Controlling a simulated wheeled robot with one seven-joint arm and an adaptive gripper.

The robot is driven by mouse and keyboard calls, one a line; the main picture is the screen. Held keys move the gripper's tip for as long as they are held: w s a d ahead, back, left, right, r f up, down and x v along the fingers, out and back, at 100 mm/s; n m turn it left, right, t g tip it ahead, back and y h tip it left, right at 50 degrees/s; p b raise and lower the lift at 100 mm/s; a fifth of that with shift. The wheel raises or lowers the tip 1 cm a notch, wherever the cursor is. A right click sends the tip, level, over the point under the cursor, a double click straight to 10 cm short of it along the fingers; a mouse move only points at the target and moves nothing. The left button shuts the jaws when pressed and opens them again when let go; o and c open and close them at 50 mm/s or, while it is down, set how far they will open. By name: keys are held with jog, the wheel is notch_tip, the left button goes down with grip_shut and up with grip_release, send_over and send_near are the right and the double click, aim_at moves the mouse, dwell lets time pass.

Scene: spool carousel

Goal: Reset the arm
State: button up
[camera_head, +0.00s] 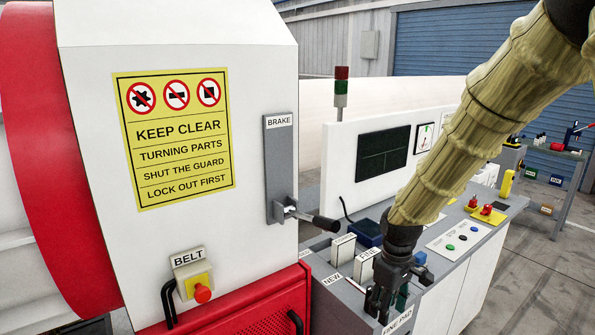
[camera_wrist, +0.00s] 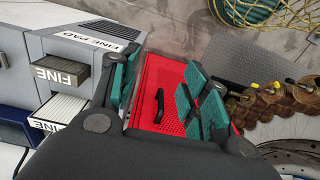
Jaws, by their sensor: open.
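My arm, in a yellowish sleeve, comes down from the upper right in the head view. My gripper (camera_head: 383,303) points downward at the front left edge of the grey console (camera_head: 470,245), by the FINE PAD label. It also shows in the wrist view (camera_wrist: 160,98), its green-padded fingers apart with nothing held between them. Beyond the fingers, the wrist view shows a red panel with a black handle (camera_wrist: 158,105). Whether the gripper touches the console edge cannot be told.
Left of the gripper stand a white machine with a brake lever (camera_head: 310,217), a red BELT button (camera_head: 202,293) and a red mesh guard (camera_head: 255,310). Blocks labelled FINE (camera_head: 367,265) sit close by. Spools (camera_wrist: 262,103) and a coiled hose (camera_wrist: 270,15) lie beyond. Floor is free at right.

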jog(key=s+f+m+b, duration=0.1)
jog(key=s+f, duration=0.3)
jog(key=f, duration=0.5)
jog(key=s+a+f+m+y+b, duration=0.1)
jog(key=s+f, duration=0.4)
jog(key=f, duration=0.3)
jog(key=s+f+m+b, duration=0.1)
jog(key=s+f, duration=0.3)
jog(key=f, duration=0.5)
jog(key=s+d+f+m+b, duration=0.1)
jog(key=s+f+m+b, duration=0.1)
jog(key=s+f, duration=0.6)
jog(key=s+d+f+m+h+b, duration=0.1)
jog(key=s+f+m+b, duration=0.1)
jog(key=s+f, duration=0.7)
jog(key=s, duration=0.6)
jog(key=shift+s+d+f+m, duration=0.15)
jog(key=shift+s+d+m, duration=0.1)
jog(key=shift+d+m, duration=0.15)
